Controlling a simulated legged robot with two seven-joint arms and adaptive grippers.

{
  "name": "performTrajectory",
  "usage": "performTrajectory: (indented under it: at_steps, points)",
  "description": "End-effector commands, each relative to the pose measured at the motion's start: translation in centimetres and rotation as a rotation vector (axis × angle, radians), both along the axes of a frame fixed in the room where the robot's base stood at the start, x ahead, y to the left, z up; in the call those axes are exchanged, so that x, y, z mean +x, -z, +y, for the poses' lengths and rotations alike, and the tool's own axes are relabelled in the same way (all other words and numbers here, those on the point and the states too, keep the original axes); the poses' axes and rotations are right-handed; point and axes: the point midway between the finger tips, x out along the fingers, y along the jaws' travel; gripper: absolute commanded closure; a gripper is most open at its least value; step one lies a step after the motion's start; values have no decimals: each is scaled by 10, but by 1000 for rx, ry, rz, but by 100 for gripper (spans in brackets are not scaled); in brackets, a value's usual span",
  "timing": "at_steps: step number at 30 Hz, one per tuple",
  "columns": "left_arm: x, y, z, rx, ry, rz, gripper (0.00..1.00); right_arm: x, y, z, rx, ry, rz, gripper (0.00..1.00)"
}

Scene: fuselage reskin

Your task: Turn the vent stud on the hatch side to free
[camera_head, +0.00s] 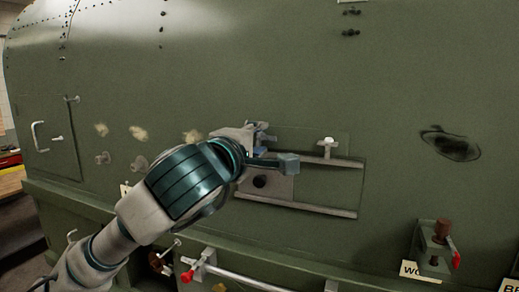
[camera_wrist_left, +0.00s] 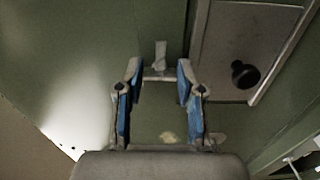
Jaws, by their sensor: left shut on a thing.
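My left gripper (camera_head: 276,150) comes in from the left in the head view and is against the green fuselage side, at the upper left of the railed panel. In the left wrist view, the gripper (camera_wrist_left: 159,70) has its two blue-padded fingers on either side of a pale T-shaped stud (camera_wrist_left: 160,54), with the crossbar spanning between them. I take this as the vent stud; the gripper hides it in the head view. A similar pale stud (camera_head: 328,144) stands free further right by the upper rail. My right gripper is not in view.
A hatch with a white handle (camera_head: 38,136) is at far left. Below are a red-ended bar (camera_head: 240,281) and a block with a brown knob (camera_head: 441,230).

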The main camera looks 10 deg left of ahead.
Motion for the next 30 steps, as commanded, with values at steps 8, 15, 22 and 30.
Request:
performTrajectory:
  at_steps: [8,15,22,30]
  points:
    - [2,3,1,-51,-3,19,98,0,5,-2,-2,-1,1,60]
    - [2,4,1,-55,-3,22,98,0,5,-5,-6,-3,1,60]
    - [2,4,1,-54,-2,22,40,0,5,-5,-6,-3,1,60]
    - [1,2,-1,-54,-1,17,38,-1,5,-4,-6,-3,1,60]
